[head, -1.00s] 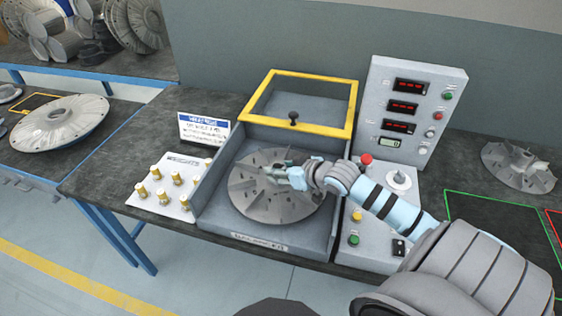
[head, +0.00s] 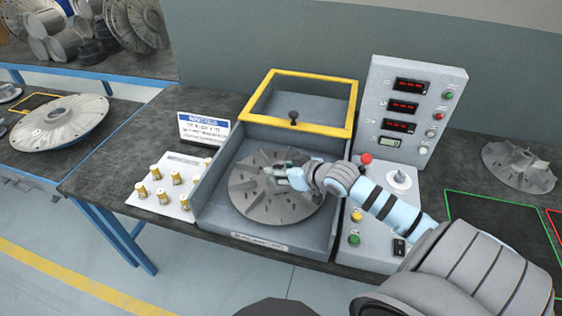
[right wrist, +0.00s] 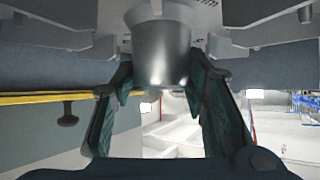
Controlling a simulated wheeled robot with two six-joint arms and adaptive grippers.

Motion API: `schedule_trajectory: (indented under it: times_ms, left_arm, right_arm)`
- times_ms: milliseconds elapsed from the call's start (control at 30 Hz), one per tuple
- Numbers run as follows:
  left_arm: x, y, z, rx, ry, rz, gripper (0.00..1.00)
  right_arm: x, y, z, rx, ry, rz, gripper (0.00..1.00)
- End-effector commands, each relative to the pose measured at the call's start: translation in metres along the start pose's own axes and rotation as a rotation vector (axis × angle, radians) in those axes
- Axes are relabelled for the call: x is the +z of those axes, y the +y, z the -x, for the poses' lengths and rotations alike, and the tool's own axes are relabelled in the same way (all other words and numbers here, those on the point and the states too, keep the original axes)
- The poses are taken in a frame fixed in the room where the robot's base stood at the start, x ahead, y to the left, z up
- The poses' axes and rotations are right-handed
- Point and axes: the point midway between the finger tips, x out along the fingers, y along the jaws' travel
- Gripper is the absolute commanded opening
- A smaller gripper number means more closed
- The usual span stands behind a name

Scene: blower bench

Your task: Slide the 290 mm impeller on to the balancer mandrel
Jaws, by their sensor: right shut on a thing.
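The grey bladed impeller (head: 262,207) lies roughly level within the open grey well of the balancer (head: 215,205) in the head view. My right gripper (head: 275,172) is at its centre, shut on the hub. In the right wrist view the hub (right wrist: 160,50) is a grey tapered cylinder between the two dark fingers of my right gripper (right wrist: 160,95). The mandrel is hidden by the impeller and gripper, so I cannot tell how the bore sits on it. My left gripper is not in view.
A yellow-framed cover (head: 345,105) with a black knob stands open behind the well. A control panel (head: 410,115) is at the right, a plate of brass weights (head: 170,190) at the left. Another impeller (head: 520,168) lies far right, and a large disc (head: 62,125) on the left bench.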

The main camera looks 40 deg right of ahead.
Motion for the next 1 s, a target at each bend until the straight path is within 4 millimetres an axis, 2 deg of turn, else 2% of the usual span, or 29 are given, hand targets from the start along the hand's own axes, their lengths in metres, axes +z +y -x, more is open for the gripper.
schedule_trajectory:
  times_ms: [333,367,500,833,1000]
  left_arm:
    - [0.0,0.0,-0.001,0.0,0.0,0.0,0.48]
    - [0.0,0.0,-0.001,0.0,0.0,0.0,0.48]
    - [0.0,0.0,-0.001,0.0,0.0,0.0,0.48]
    - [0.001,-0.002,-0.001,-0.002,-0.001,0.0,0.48]
    - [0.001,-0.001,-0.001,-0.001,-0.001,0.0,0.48]
  right_arm:
    - [0.001,0.0,-0.001,-0.001,0.003,0.001,0.12]
    - [0.001,0.0,-0.001,-0.001,0.003,0.001,0.44]
    - [0.001,0.0,-0.001,0.0,0.002,0.0,0.64]
    - [0.0,0.0,0.001,0.0,-0.001,0.001,0.64]
    - [-0.028,0.0,0.017,0.001,0.002,0.007,0.64]
